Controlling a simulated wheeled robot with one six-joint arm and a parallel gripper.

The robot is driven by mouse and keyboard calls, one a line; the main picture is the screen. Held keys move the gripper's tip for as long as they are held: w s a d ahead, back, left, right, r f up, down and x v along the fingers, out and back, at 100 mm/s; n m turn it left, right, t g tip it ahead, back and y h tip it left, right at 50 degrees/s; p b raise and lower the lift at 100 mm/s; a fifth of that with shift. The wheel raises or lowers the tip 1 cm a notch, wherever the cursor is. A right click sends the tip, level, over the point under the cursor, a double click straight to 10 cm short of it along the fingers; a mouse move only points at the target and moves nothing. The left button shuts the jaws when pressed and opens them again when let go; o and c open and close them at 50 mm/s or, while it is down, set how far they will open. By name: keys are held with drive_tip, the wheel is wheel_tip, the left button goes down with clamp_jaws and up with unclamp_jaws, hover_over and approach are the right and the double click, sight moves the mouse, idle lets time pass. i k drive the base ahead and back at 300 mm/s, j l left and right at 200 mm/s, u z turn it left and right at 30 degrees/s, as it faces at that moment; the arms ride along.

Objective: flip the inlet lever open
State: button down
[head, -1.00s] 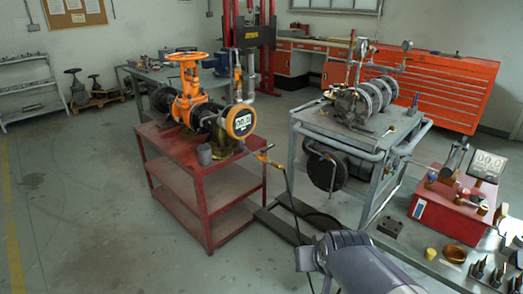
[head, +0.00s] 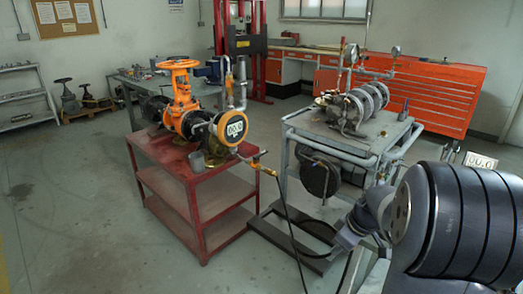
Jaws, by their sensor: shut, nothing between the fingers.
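The orange gate valve (head: 183,100) with its handwheel stands on the red cart (head: 165,160) left of centre. A small brass fitting with a yellowish handle (head: 258,163) sticks out low on the right of the valve, where a dark hose (head: 290,215) hangs down. A standpipe (head: 241,85) with small fittings rises behind the gauge. I cannot tell which fitting is the inlet lever, or its position. My arm fills the lower right; no gripper fingers can be made out.
A grey cart (head: 300,165) with a horizontal ribbed pump (head: 362,105) stands right of the red cart. A dark frame (head: 290,250) lies on the floor between them. Orange cabinets (head: 430,95) line the back wall. The floor in front and left is clear.

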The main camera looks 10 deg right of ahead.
sight(256, 157)
drive_tip(key=i+j, duration=0.15)
drive_tip(key=i, duration=0.7)
drive_tip(key=i+j, duration=0.15)
drive_tip(key=i, duration=0.7)
drive_tip(key=i+j, duration=0.15)
drive_tip(key=i, duration=0.65)
